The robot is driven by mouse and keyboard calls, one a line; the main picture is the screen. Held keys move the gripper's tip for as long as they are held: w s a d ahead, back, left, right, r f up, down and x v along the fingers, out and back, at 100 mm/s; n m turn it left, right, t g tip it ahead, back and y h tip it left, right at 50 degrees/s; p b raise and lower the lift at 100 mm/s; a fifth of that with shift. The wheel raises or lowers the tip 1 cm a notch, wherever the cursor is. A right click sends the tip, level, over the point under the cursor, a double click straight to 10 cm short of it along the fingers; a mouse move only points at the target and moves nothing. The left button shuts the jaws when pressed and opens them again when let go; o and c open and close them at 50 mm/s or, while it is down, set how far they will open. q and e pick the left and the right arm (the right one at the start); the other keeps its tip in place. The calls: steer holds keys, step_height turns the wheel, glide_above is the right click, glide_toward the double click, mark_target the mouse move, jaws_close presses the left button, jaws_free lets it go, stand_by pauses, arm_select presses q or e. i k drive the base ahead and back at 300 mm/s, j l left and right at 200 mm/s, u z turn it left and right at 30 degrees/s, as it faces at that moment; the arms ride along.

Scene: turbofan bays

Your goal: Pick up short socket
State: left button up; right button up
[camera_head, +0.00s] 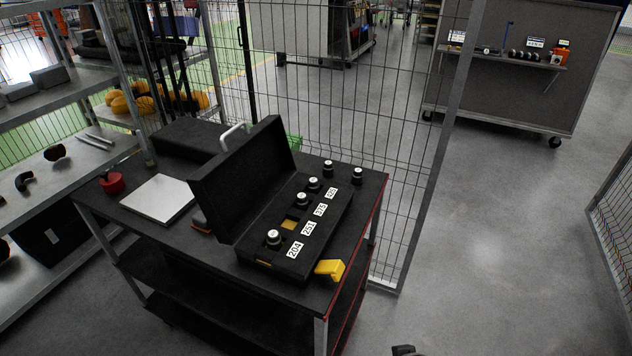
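An open black case (318,226) with a raised lid (240,178) lies on a dark cart top. Dark sockets with pale tops sit in its row of slots: one at the near end (273,238) and two farther back, the middle one (302,201) and the far one (314,185). A slot between the near and middle sockets shows a bare yellow bottom (289,225). Another socket (328,167) is at the case's far edge, and one more (357,176) stands on the cart top. I cannot tell which is the short socket.
The cart (345,290) also holds a yellow block (330,270), a pale flat plate (157,199) and a red round item (112,182). A wire fence (350,90) stands behind it.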

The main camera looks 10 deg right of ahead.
mark_target(357, 175)
steer(key=k, duration=0.3)
steer(key=k+u, duration=0.2)
steer(key=u, duration=0.25)
steer(key=k+j+u, duration=0.1)
steer(key=u, duration=0.35)
steer(key=l+u, duration=0.6)
steer(key=i+l, duration=0.1)
steer(key=l, duration=2.45)
steer(key=i+l, duration=0.15)
steer(key=l, duration=1.1)
